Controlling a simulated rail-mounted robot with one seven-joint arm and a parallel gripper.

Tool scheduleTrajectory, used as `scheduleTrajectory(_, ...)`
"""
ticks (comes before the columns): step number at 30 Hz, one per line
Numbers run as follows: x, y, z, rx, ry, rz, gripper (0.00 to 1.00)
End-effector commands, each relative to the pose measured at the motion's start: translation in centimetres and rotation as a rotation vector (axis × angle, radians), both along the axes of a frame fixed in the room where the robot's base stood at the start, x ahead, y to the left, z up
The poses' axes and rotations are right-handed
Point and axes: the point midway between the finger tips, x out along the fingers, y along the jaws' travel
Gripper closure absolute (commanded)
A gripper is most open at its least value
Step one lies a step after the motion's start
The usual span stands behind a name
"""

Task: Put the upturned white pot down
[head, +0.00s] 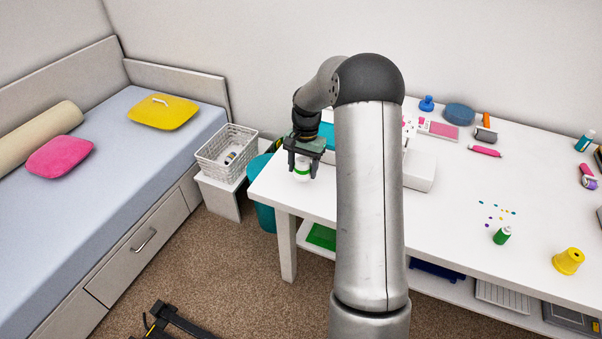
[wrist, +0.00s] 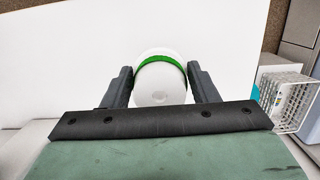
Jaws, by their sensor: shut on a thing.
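The white pot (head: 301,176) with a green band is between the fingers of my gripper (head: 302,167), over the left end of the white table (head: 330,205). In the wrist view the pot (wrist: 160,82) shows its round white base facing the camera, with the green band behind it. The two dark fingers of my gripper (wrist: 160,85) are shut on its sides. The white tabletop (wrist: 60,60) lies behind the pot. I cannot tell whether the pot touches the table or hangs just above it.
A white basket (head: 226,152) stands on a low stand left of the table. A teal bin (head: 262,190) is beside the table's left end. My arm hides part of the table.

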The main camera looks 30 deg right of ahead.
Motion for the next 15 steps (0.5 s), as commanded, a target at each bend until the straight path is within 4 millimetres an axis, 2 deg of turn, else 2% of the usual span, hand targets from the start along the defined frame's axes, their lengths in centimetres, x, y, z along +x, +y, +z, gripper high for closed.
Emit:
scheduleTrajectory(6,1.0,0.1,-1.2,0.0,0.0,0.001,0.7)
scheduleTrajectory(12,0.9,0.2,-4.0,0.0,0.001,0.0,0.7)
scheduleTrajectory(15,1.0,0.1,-4.2,-0.001,-0.002,0.001,0.7)
